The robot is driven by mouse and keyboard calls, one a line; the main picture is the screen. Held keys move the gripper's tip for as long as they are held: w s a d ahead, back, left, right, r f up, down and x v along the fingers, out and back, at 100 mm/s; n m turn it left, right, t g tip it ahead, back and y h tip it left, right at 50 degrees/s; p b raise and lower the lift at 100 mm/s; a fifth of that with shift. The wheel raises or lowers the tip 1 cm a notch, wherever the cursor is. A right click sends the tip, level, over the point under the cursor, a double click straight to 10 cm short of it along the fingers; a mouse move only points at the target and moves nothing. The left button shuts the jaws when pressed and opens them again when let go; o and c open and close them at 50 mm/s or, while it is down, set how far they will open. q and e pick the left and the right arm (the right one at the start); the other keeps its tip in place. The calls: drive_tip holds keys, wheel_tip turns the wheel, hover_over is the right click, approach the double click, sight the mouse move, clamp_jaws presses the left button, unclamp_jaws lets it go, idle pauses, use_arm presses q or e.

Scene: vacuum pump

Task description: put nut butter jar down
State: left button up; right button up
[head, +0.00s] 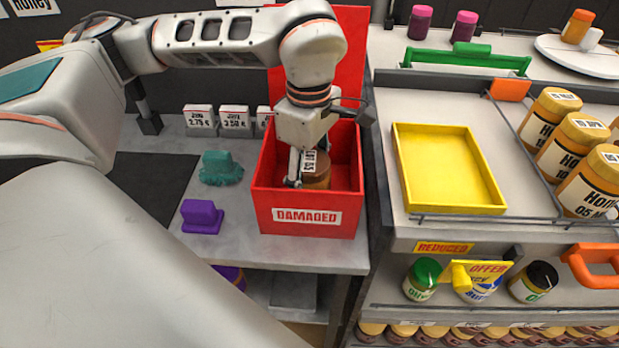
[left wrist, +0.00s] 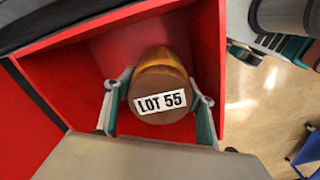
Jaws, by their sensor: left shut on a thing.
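My right gripper is not in view.
Price cards (head: 234,118) stand behind the box's left side. A teal brush (head: 220,167) and a purple block (head: 202,216) lie on the counter left of it. To the right, a shelf unit holds an empty yellow tray (head: 401,170) and honey jars (head: 551,118).

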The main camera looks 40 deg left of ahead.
use_arm(q)
drive_tip(key=shift+f, duration=0.45)
drive_tip(key=shift+f, duration=0.15)
drive_tip(key=o, duration=1.2)
wheel_tip(320, 180, up, 12)
drive_tip(key=shift+r+p, duration=0.15)
drive_tip(key=shift+p, duration=0.55)
